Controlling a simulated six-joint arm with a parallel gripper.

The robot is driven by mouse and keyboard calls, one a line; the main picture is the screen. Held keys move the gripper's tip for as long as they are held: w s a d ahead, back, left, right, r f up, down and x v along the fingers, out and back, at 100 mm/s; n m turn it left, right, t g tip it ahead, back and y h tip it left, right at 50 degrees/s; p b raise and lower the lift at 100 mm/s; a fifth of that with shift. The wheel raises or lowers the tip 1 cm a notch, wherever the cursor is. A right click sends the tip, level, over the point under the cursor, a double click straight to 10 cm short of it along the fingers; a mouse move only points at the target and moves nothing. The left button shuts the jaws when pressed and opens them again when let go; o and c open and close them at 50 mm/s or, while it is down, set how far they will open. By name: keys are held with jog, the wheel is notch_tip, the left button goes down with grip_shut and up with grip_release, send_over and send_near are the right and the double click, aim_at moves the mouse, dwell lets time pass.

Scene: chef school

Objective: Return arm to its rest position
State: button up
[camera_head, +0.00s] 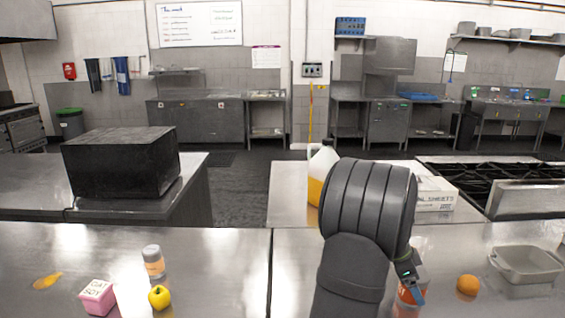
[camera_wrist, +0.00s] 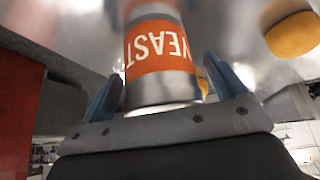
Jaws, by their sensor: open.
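My gripper (camera_head: 411,280) is low over the right half of the front steel counter (camera_head: 250,265). In the wrist view, my gripper (camera_wrist: 163,88) has its two blue fingers apart, one on each side of a can with an orange YEAST label (camera_wrist: 160,48). The can is upside down in that view, and its metal end lies close to the gripper's palm. I cannot tell whether the fingers touch it. In the head view the yeast can (camera_head: 405,296) is partly hidden behind the gripper and arm, and appears to stand on the counter.
An orange (camera_head: 468,285) and a grey tray (camera_head: 527,264) lie to the right. A pink box (camera_head: 97,297), a yellow pepper (camera_head: 159,297) and a small jar (camera_head: 153,262) are on the left. A jug (camera_head: 318,175) and a white box (camera_head: 436,196) stand behind the arm.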

jog(key=shift+d+r, duration=0.1)
jog(key=shift+r, duration=1.7)
jog(key=shift+o, duration=1.2)
